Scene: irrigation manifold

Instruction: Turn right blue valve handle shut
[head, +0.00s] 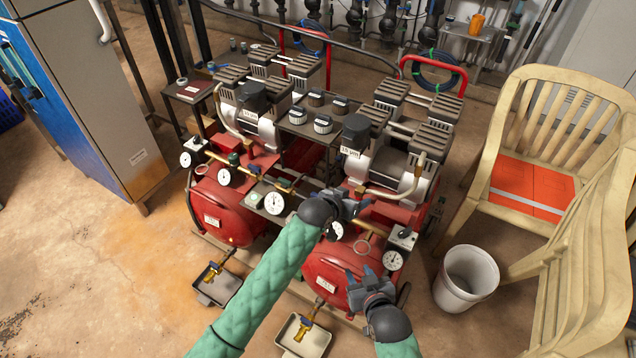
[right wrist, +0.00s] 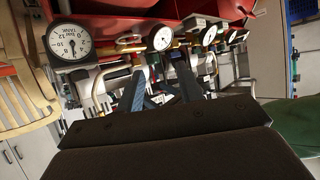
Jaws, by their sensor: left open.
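My left gripper (head: 356,204) is open over the upper front of this compressor, by the brass line. My right gripper (head: 364,275) is lower, in front of the red tank, with its fingers apart and nothing seen between them. In the right wrist view its fingers (right wrist: 162,88) point toward the gauges and pipes.
A second red compressor (head: 222,208) stands to the left. Drip trays (head: 292,342) with brass drain valves lie on the floor in front. The left foreground floor is clear.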

